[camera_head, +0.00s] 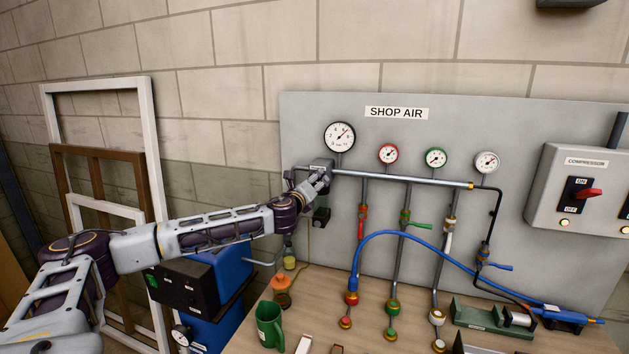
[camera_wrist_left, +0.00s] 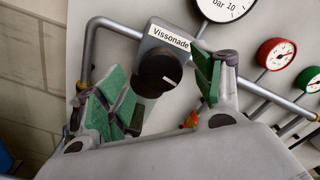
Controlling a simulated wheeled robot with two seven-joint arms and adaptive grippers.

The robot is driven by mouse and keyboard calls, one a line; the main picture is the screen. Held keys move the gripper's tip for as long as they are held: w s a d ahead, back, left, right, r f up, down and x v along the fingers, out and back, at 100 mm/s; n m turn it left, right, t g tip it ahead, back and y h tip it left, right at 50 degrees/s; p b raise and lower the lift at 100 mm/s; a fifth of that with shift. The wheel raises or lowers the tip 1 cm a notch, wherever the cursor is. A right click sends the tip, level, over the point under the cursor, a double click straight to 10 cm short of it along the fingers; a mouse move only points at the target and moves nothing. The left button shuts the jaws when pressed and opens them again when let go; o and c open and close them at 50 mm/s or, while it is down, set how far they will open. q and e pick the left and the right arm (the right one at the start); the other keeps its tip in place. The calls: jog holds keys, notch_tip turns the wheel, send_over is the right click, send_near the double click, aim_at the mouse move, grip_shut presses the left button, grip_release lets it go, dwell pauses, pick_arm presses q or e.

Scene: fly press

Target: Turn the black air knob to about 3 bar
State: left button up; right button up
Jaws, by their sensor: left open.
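The black air knob (camera_wrist_left: 155,72) sits on a grey regulator body labelled "Vissonade" in the left wrist view, with a white mark on its face. My left gripper (camera_wrist_left: 160,86) is open, its green-padded fingers on either side of the knob with visible gaps. In the head view my left gripper (camera_head: 321,181) is in front of the regulator (camera_head: 322,163), and I cannot make out the knob there. The large white pressure gauge (camera_head: 340,136) stands above the regulator; its dial is partly cut off in the wrist view (camera_wrist_left: 224,8). My right gripper is out of view.
The grey "SHOP AIR" panel (camera_head: 450,110) carries a pipe (camera_head: 400,178), three smaller gauges and several drop lines with valves. A blue hose (camera_head: 440,243) arcs over the bench (camera_head: 330,290). A compressor box (camera_head: 575,195) is at right.

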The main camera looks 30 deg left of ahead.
pick_arm(q)
jog(key=shift+p+x, duration=0.3)
jog(key=shift+x, duration=0.9)
jog(key=shift+w, duration=0.15)
jog(key=c, duration=1)
